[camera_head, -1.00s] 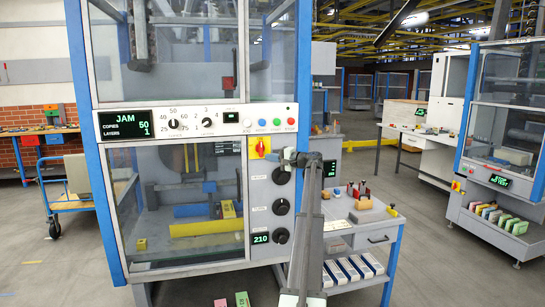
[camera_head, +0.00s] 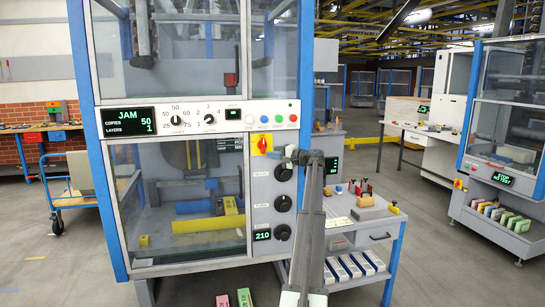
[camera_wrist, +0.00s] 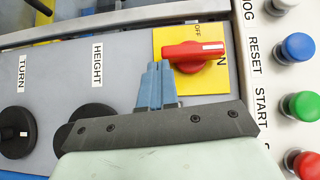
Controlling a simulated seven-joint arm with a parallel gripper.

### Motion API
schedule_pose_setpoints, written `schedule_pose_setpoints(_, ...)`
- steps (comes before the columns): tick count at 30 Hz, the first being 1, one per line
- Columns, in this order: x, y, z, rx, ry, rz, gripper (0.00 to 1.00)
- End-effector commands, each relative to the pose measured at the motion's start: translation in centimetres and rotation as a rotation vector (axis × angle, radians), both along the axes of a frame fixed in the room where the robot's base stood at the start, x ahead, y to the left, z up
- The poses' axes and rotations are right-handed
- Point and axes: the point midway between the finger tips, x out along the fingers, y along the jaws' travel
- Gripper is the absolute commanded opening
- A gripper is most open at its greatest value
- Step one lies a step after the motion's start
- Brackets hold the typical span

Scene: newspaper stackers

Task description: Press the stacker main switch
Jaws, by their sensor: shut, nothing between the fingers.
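The main switch (camera_wrist: 197,56) is a red rotary handle on a yellow plate (camera_wrist: 170,38), lettered OFF with a partly hidden N. Its white mark points right in the wrist view. In the head view the switch (camera_head: 262,144) sits on the stacker's grey panel below the button row. My gripper (camera_wrist: 157,72) is shut and empty, its blue fingertips together. In the wrist view they overlap the handle's left end; whether they touch it I cannot tell. In the head view my gripper (camera_head: 288,154) is just right of the switch.
The blue RESET (camera_wrist: 297,47), green START (camera_wrist: 302,105) and red STOP (camera_wrist: 308,163) buttons line the panel beside the switch. Black knobs, HEIGHT (camera_wrist: 93,118) and TURN (camera_wrist: 17,133), are close by. A bench (camera_head: 370,222) stands right.

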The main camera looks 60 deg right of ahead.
Motion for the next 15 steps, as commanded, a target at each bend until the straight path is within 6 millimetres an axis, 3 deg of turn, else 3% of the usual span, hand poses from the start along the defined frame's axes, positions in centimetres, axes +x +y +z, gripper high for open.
schedule_pose_setpoints(8,-2.7,-2.9,0.0,0.001,0.0,-0.002,0.0)
schedule_pose_setpoints(15,-7.6,-2.6,0.0,0.0,0.0,-0.003,0.0)
